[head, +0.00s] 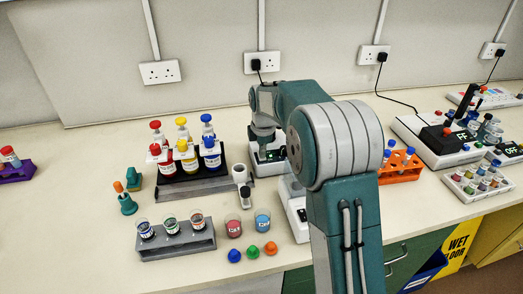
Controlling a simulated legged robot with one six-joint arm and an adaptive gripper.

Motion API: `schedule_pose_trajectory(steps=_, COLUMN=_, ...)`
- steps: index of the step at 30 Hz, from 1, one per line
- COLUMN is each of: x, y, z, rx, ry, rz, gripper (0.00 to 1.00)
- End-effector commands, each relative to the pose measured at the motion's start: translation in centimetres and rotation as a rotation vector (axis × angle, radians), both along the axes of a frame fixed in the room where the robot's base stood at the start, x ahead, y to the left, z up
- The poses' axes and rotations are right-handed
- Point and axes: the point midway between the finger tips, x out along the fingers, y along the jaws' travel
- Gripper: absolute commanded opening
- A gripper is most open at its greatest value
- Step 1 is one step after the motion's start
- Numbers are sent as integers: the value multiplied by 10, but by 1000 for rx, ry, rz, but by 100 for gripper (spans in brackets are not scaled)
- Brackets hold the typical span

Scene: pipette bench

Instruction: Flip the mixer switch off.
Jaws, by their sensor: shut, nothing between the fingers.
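A small white device with a dark front panel and a lit green readout (272,156) stands at the back middle of the bench; it may be the mixer. My gripper (264,138) points down right over this device, shut and empty. My gripper and wrist hide much of its top, so I cannot make out its switch or whether they touch. Two other devices at the right, a larger white and black one (438,150) and a small one (509,149), show OFF on their displays.
A rack with red, yellow and blue bottles (166,190) stands left of my gripper. A grey holder with vials (178,246), two beakers (262,222) and coloured caps (252,252) are in front. My arm partly hides a white device (296,222). An orange rack (402,169) stands right.

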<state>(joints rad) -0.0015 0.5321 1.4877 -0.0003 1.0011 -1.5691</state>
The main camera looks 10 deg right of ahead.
Motion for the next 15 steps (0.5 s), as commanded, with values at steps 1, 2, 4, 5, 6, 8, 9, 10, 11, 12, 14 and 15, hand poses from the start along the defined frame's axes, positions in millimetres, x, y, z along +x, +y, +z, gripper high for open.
schedule_pose_trajectory(steps=1, x=0, y=0, z=0, rx=0, ry=-1, rz=0, gripper=0)
schedule_pose_trajectory(steps=2, x=0, y=0, z=0, rx=0, ry=-1, rz=0, gripper=0)
schedule_pose_trajectory(steps=4, x=0, y=0, z=1, rx=0, ry=-1, rz=0, gripper=0)
schedule_pose_trajectory(steps=5, x=0, y=0, z=2, rx=0, ry=-2, rz=0, gripper=0)
schedule_pose_trajectory(steps=6, x=0, y=0, z=4, rx=0, ry=-2, rz=0, gripper=0)
schedule_pose_trajectory(steps=8, x=0, y=0, z=10, rx=0, ry=-4, rz=0, gripper=0)
schedule_pose_trajectory(steps=9, x=-1, y=0, z=16, rx=0, ry=-5, rz=0, gripper=0)
schedule_pose_trajectory(steps=10, x=-1, y=0, z=21, rx=0, ry=-6, rz=0, gripper=0)
schedule_pose_trajectory(steps=11, x=-2, y=0, z=27, rx=0, ry=-5, rz=0, gripper=0)
schedule_pose_trajectory(steps=12, x=-3, y=0, z=35, rx=0, ry=-6, rz=0, gripper=0)
schedule_pose_trajectory(steps=14, x=-4, y=0, z=48, rx=0, ry=-7, rz=0, gripper=0)
schedule_pose_trajectory(steps=15, x=-5, y=0, z=56, rx=0, ry=-5, rz=0, gripper=0)
